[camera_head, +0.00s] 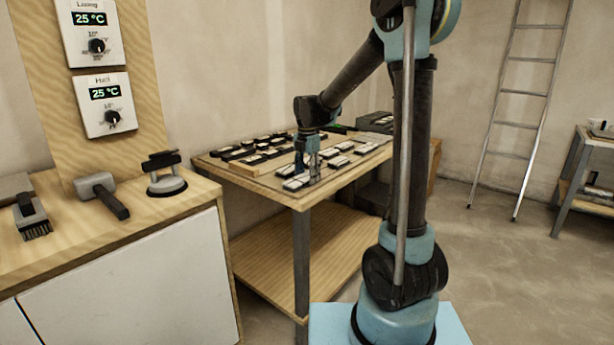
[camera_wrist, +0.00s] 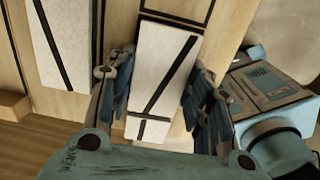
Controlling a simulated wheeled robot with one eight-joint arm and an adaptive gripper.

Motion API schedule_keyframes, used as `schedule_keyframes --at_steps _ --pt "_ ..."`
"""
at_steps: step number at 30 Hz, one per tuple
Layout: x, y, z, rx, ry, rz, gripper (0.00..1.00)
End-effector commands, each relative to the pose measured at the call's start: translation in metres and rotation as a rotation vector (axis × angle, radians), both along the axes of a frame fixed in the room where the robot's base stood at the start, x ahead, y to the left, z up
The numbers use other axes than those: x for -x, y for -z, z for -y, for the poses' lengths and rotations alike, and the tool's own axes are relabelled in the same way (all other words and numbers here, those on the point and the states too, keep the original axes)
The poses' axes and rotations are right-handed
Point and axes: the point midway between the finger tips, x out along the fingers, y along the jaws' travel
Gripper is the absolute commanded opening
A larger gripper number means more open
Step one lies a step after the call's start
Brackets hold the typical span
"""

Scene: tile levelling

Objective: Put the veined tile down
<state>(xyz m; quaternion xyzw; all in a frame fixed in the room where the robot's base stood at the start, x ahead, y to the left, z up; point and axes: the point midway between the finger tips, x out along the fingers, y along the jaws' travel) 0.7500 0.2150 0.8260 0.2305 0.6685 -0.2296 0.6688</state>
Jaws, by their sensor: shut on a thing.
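The veined tile (camera_wrist: 160,75) is a white slab with black lines running across it. In the wrist view it lies between the two fingers of my gripper (camera_wrist: 158,100), which is shut on it. In the head view my gripper (camera_head: 306,165) points down over the front part of the wooden worktable (camera_head: 300,203), among small black-and-white tiles. The tile's underside is hidden, so I cannot tell whether it touches the surface below.
Another white tile with a dark vein (camera_wrist: 55,45) lies left in the wrist view. Several tiles (camera_head: 255,158) cover the table's left half. A grey box (camera_head: 375,122) stands at the back. A counter (camera_head: 110,225) with a mallet (camera_head: 104,194) stands left.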

Motion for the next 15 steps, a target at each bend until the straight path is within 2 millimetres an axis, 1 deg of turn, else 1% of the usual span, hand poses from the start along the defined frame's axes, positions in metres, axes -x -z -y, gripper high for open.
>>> schedule_keyframes --at_steps 1,2,3,4,15 --pt "-0.0001 0.0012 -0.0001 0.000 0.000 0.000 0.20" --pt "-0.0001 0.0009 -0.0001 0.000 0.000 0.000 0.53" --pt "-0.0001 0.0008 -0.0001 0.000 0.000 0.000 0.62" --pt "-0.0001 0.0008 -0.0001 0.000 0.000 0.000 0.66" --pt "0.0001 -0.0005 -0.0001 0.000 0.000 0.000 0.66"
